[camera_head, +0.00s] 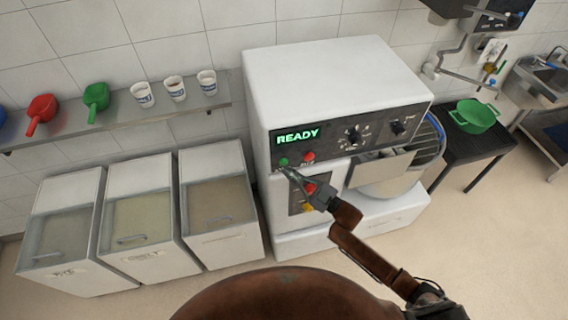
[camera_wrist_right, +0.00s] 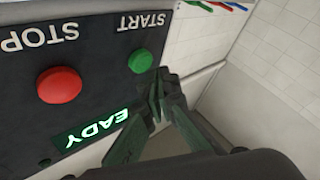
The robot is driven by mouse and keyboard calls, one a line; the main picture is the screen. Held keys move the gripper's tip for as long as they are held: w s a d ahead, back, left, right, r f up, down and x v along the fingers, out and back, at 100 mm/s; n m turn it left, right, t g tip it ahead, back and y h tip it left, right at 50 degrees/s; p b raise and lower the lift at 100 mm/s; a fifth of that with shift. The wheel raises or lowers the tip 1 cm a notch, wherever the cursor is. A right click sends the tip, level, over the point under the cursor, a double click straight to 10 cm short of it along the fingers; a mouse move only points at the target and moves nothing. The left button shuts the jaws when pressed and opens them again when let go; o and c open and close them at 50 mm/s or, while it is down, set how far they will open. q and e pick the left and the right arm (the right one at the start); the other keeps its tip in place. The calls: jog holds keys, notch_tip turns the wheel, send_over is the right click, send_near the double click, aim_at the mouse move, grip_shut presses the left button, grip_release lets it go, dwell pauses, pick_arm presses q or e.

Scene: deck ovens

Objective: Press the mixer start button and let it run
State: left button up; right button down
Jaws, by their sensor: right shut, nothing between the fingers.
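The mixer (camera_head: 320,75) is a large white machine with a dark control panel. Its display (camera_head: 297,136) reads READY in green. Below it are a green start button (camera_head: 283,162) and a red stop button (camera_head: 308,157). In the right wrist view, the green start button (camera_wrist_right: 140,61) is labelled START and the red button (camera_wrist_right: 59,85) STOP. My right gripper (camera_head: 286,171) is shut and empty, its tips just below the green button. In the wrist view the gripper tips (camera_wrist_right: 158,80) appear close beside the button; contact cannot be told. My left gripper is not in view.
The mixer bowl (camera_head: 395,176) sits behind a guard at the right. Several white ingredient bins (camera_head: 217,190) stand left of the mixer, under a shelf (camera_head: 170,117) with scoops and cups. A dark table (camera_head: 470,150) with a green colander (camera_head: 474,115) stands at the right.

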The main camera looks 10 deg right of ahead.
jog(key=shift+w, duration=0.15)
jog(key=shift+w, duration=0.25)
jog(key=shift+w+a+b, duration=0.1)
jog(key=shift+w+b, duration=0.2)
jog(key=shift+w, duration=0.15)
dwell(0.7)
jog(key=shift+s, duration=0.15)
jog(key=shift+s+p, duration=0.45)
jog(key=shift+s, duration=0.3)
jog(key=s, duration=0.1)
jog(key=s+p, duration=0.1)
jog(key=s, duration=0.1)
jog(key=s+p, duration=0.1)
jog(key=s, duration=0.1)
jog(key=shift+d, duration=0.25)
